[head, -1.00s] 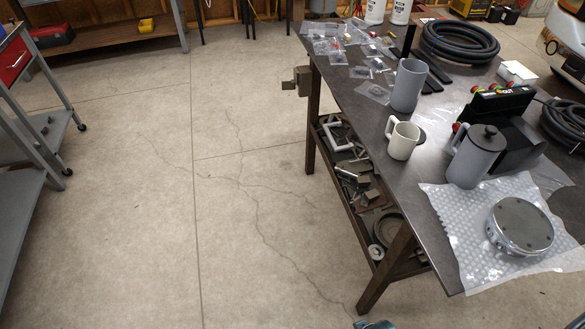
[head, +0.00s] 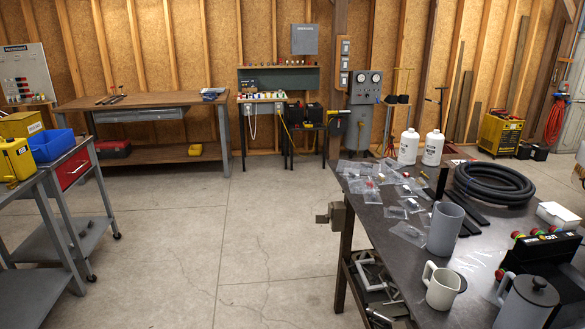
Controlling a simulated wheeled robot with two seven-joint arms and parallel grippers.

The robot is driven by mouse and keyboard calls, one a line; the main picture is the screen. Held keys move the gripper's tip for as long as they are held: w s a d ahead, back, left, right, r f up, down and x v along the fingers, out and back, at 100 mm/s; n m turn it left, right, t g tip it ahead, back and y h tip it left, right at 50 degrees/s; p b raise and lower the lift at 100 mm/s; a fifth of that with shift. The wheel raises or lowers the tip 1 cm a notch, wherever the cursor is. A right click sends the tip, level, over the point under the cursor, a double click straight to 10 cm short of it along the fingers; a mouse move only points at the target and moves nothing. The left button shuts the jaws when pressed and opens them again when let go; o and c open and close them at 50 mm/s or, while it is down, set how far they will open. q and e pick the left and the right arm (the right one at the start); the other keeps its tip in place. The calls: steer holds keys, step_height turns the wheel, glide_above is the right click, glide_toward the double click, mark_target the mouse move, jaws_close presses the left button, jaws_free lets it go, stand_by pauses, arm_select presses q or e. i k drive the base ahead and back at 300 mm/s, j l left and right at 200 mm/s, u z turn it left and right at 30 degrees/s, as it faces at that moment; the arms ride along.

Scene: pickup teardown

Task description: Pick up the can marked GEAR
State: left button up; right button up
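No can with a readable GEAR marking shows. A yellow can (head: 14,161) with a small dark label stands at the left edge on a grey cart; its marking is too small to read. A second yellow container (head: 21,125) with a pale label stands behind it. Two white bottles (head: 408,147) (head: 432,148) with dark print stand at the back of the right-hand workbench; their print is also too small to read. Neither of my grippers is in view.
The dark workbench (head: 398,242) on the right holds a grey cylinder (head: 445,229), a cream mug (head: 442,287), a lidded grey pitcher (head: 527,304) and a black hose coil (head: 494,183). A blue bin (head: 52,145) sits on the cart. The concrete floor (head: 190,240) between is clear.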

mark_target(447, 218)
steer(key=i+j+z, duration=0.1)
steer(key=z, duration=0.25)
steer(key=i+j+z, duration=0.15)
steer(key=z, duration=0.2)
steer(key=i+j+z, duration=0.3)
steer(key=j, duration=0.35)
steer(key=i+j+z, duration=0.15)
steer(key=j, duration=0.2)
steer(key=i+j, duration=0.15)
steer(key=j, duration=0.2)
steer(key=i+j, duration=0.2)
steer(key=j, duration=0.2)
steer(key=i+j, duration=0.15)
steer(key=j, duration=0.2)
steer(key=i+j, duration=0.15)
steer(key=j, duration=0.25)
